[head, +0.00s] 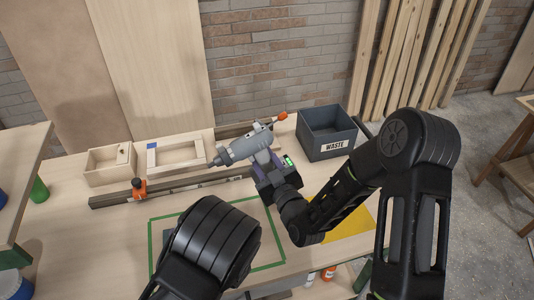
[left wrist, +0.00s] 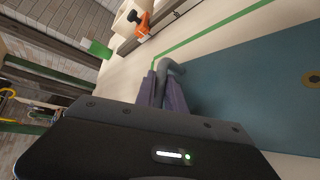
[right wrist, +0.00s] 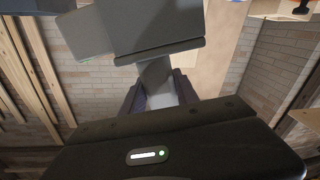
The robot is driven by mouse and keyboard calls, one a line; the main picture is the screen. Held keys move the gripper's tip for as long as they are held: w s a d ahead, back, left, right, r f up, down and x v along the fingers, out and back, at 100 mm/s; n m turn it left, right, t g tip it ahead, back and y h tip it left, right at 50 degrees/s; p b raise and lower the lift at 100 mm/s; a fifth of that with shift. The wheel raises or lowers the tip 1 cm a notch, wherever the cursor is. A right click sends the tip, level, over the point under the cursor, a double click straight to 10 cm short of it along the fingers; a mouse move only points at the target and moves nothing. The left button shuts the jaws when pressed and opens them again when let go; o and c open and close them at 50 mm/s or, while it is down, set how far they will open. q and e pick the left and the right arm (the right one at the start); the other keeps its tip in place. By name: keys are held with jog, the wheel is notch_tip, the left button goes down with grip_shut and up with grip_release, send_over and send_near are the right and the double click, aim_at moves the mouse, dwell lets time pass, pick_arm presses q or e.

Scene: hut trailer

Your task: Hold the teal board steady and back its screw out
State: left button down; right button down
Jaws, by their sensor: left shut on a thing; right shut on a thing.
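The teal board (left wrist: 250,85) fills the right of the left wrist view, flat on the bench. A brass ring with a dark centre, apparently the screw (left wrist: 312,80), shows on it. In the head view only a dark corner of the board (head: 172,240) shows beside my left arm. My left gripper (left wrist: 165,85) is shut on a grey curved handle (left wrist: 172,68) at the board's edge. My right gripper (head: 272,172) is shut on the grip of a grey power driver (head: 245,146), held up above the bench, its bit pointing left. The driver's grip also shows in the right wrist view (right wrist: 158,80).
A green outline (head: 151,240) surrounds the board's area; a yellow patch (head: 355,228) lies right of it. A grey waste bin (head: 326,145), wooden trays (head: 108,165) and a rail with an orange clamp (head: 138,188) stand at the back.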

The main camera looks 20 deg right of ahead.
jog(key=s+a+n+g+y, duration=0.1)
jog(key=s+a+n+y, duration=0.1)
jog(key=n, duration=0.7)
jog(key=s+a+n+g+y, duration=0.1)
jog(key=a+n+y, duration=0.3)
jog(key=n, duration=0.6)
jog(key=shift+s+r, duration=0.15)
jog(key=shift+s, duration=0.4)
jog(key=shift+a, duration=0.15)
jog(key=shift+f, duration=2.85)
jog(key=shift+f, duration=0.2)
jog(key=shift+f, duration=0.4)
